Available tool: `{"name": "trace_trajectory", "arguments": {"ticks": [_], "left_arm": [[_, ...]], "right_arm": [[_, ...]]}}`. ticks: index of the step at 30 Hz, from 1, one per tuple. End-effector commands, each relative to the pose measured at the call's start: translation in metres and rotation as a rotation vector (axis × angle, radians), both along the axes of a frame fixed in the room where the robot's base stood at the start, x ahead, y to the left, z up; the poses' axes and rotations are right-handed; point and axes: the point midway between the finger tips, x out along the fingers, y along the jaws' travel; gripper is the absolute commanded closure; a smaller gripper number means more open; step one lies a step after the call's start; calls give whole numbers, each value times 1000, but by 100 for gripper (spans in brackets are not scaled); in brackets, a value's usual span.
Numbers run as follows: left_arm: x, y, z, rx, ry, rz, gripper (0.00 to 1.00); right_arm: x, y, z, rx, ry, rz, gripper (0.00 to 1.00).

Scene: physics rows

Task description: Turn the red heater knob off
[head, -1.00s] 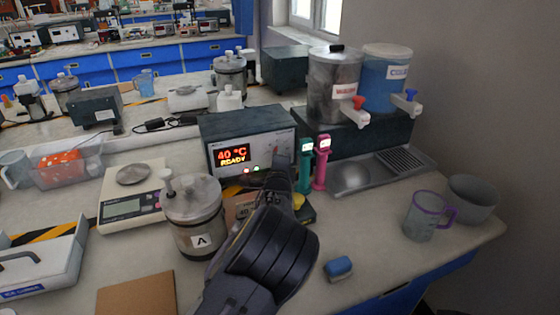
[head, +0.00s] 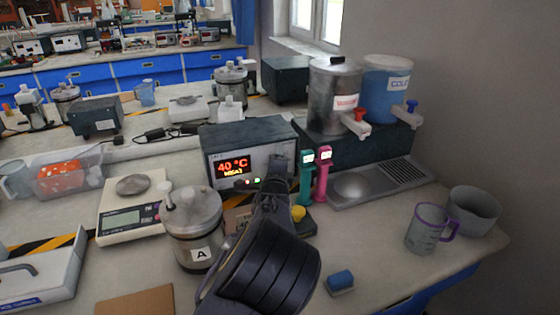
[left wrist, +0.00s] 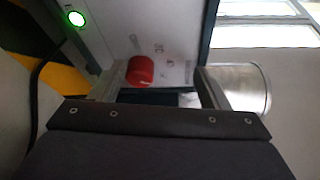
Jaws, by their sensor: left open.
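The heater box (head: 245,130) stands on the bench with a lit display (head: 233,166) reading 40 °C; the smaller line below is hard to read. Its red knob (left wrist: 140,70) shows on the white front panel in the left wrist view. In the head view the knob is hidden behind my left gripper (head: 279,168). My left gripper (left wrist: 157,88) is open, with one finger on each side of the knob's picture position. The knob lies nearer the left finger, and I cannot tell whether it touches. My right gripper is not in view.
A jar marked A (head: 195,230) stands left of my arm. Teal (head: 307,178) and pink (head: 322,175) pipette-like tools stand close at the right. A metal tank (head: 335,95) with a red tap is behind them. A blue block (head: 340,281) lies in front.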

Motion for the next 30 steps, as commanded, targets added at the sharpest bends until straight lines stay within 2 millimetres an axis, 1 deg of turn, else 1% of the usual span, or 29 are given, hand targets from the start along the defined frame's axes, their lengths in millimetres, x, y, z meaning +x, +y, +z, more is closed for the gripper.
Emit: {"name": "trace_trajectory", "arguments": {"ticks": [1,7,8,12,15,18,21,24,30], "left_arm": [[-10,-14,31,-17,-40,-25,48],[-43,-14,68,-16,-37,-23,48],[-50,-15,68,-14,-33,-24,48],[-81,-16,80,-14,-32,-23,48],[-100,-16,88,-14,-31,-22,48],[-113,-16,94,-13,-31,-21,48],[-122,-15,97,-11,-29,-19,48],[-127,-15,98,-12,-28,-19,48],[-128,-14,98,-12,-27,-18,48]], "right_arm": [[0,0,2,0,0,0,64],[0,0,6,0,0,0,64],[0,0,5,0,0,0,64],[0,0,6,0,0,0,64],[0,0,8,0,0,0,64],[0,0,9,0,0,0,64],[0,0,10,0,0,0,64],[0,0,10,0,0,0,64],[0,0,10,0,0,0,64]]}}
